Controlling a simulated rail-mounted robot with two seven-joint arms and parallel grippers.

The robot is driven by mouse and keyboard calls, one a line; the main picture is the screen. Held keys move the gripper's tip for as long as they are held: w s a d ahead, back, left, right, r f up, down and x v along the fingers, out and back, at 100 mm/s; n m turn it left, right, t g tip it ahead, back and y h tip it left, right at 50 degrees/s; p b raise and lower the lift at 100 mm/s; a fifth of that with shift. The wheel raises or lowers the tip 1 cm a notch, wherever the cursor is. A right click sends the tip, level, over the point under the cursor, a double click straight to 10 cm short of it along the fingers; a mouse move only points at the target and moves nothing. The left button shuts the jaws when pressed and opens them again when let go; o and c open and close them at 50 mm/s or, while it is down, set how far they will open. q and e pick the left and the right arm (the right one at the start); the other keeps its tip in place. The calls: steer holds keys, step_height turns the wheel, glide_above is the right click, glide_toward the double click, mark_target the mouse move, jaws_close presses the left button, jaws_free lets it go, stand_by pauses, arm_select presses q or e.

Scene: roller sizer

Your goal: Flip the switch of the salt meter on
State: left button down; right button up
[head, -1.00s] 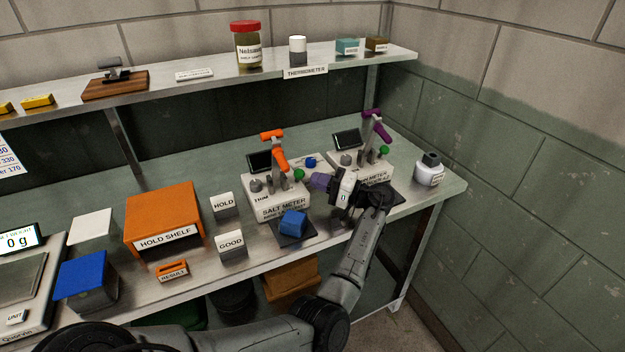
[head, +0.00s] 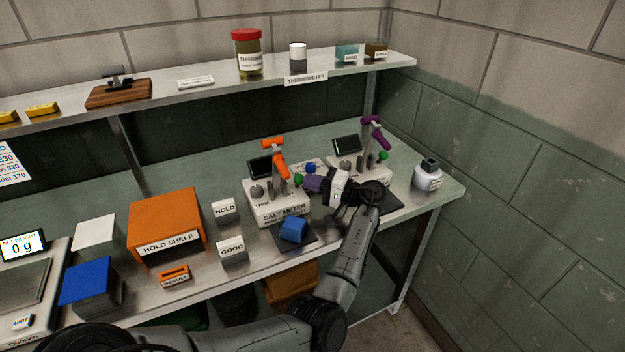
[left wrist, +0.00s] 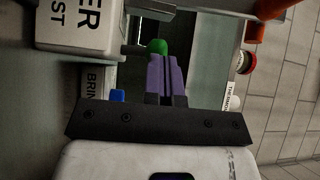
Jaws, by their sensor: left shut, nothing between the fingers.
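The salt meter (head: 278,209) is a white box with an orange-handled lever (head: 277,156), a dark screen and a grey knob marked TRIM. A green ball (head: 299,180) shows at its right side; I take it as the switch tip. My left gripper (head: 306,183) has purple fingers, shut and empty, pointing left at the green ball. In the left wrist view the closed fingers (left wrist: 164,60) have the green ball (left wrist: 158,46) just beyond their tips; contact cannot be told. Part of the salt meter (left wrist: 85,28) shows at left there. My right gripper is not in view.
A second meter (head: 347,167) with a purple lever (head: 374,131) stands behind my left wrist, partly hidden. A blue block (head: 294,229) lies on a dark pad before the salt meter. A blue knob (head: 311,168) is close behind the fingers. A white bottle (head: 427,177) stands at right.

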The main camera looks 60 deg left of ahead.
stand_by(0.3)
arm_select(q)
steer(key=shift+w, duration=0.1)
steer(key=shift+w+d, duration=0.15)
steer(key=shift+d, duration=0.15)
steer(key=v, duration=1.3)
steer(key=shift+w+f, duration=0.15)
steer(key=shift+f, duration=0.2)
